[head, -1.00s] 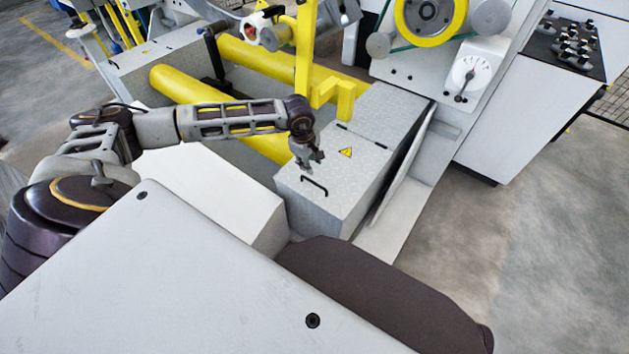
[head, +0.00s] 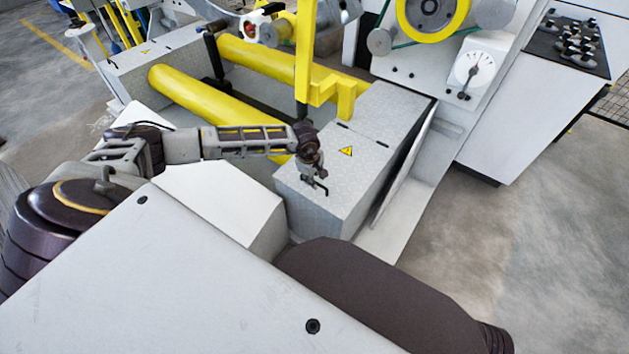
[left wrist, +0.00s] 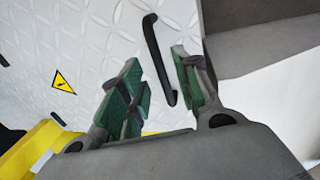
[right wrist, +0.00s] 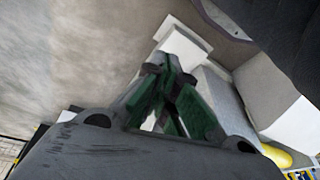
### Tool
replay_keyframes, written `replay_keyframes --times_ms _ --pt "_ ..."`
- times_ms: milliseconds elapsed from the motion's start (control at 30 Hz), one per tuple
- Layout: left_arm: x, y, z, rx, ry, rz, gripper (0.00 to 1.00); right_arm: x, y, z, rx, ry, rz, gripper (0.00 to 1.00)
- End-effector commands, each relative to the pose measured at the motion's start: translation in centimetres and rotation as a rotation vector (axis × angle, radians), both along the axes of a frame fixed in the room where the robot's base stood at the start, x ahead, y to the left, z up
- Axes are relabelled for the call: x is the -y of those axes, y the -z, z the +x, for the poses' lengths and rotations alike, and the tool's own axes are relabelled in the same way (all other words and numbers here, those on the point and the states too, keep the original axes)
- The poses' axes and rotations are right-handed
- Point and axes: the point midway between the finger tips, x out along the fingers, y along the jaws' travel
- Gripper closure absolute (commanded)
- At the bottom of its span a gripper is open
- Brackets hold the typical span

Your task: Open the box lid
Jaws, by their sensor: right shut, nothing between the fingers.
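The box (head: 340,190) is a grey metal box with a tread-plate lid (head: 345,165), lying closed, with a yellow warning triangle on it. A black bar handle (head: 320,187) sits near the lid's front edge. My left gripper (head: 312,180) is over the handle. In the left wrist view the handle (left wrist: 158,60) runs between the open, green-padded fingers of the left gripper (left wrist: 162,92), apart from both pads as far as I can see. My right gripper (right wrist: 170,90) shows only in the right wrist view, its fingers together and empty.
Yellow rollers (head: 200,95) lie behind my left arm. A yellow post with a bracket (head: 325,90) stands just behind the box. A tilted panel (head: 405,165) flanks the box on the right. Open floor (head: 540,230) lies further right.

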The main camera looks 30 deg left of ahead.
Motion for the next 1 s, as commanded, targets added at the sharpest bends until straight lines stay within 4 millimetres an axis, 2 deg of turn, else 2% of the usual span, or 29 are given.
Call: replay_keyframes --times_ms 200,533,800,1000 --pt "-0.01 1.3 0.23 -0.001 0.0 0.001 0.68 -0.13 -0.52 -0.26 0.008 -0.001 0.006 1.0" --pt "0.0 1.39 0.26 -0.001 0.0 0.0 0.68 -0.13 -0.45 -0.48 0.003 -0.003 0.005 1.0" --pt "-0.01 1.38 0.26 0.0 0.0 0.0 1.0 -0.13 -0.56 -0.15 0.009 -0.003 0.005 1.0" --pt "-0.01 1.37 0.26 0.0 0.0 0.0 1.0 -0.13 -0.7 0.14 0.014 -0.003 0.006 1.0"
